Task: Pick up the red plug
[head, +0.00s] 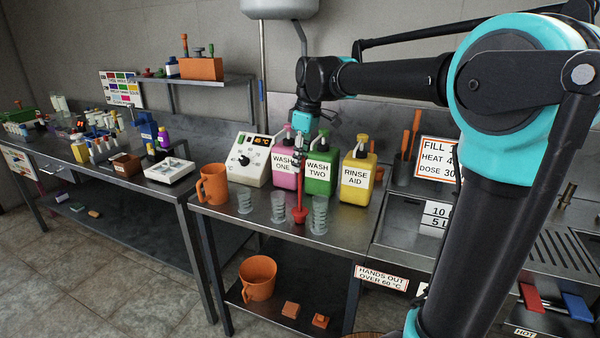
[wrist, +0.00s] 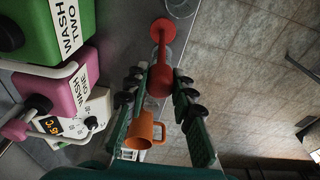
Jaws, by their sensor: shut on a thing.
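The red plug (head: 299,214) is upright, with a long stem and a wider base at the bottom, among the clear ribbed cylinders on the middle steel table. My gripper (head: 299,152) is above it, pointing down, with its fingers around the upper part of the plug. In the wrist view the red plug (wrist: 161,38) extends out from between the fingers of my gripper (wrist: 160,82), which is shut on its thick end. I cannot tell whether the base touches the table top.
Clear ribbed cylinders (head: 278,207) stand close on both sides of the plug. Behind are pink (head: 284,179), green (head: 320,184) and yellow (head: 356,182) bottles and a white control box (head: 247,162). An orange jug (head: 213,185) stands left. A sink (head: 408,230) lies right.

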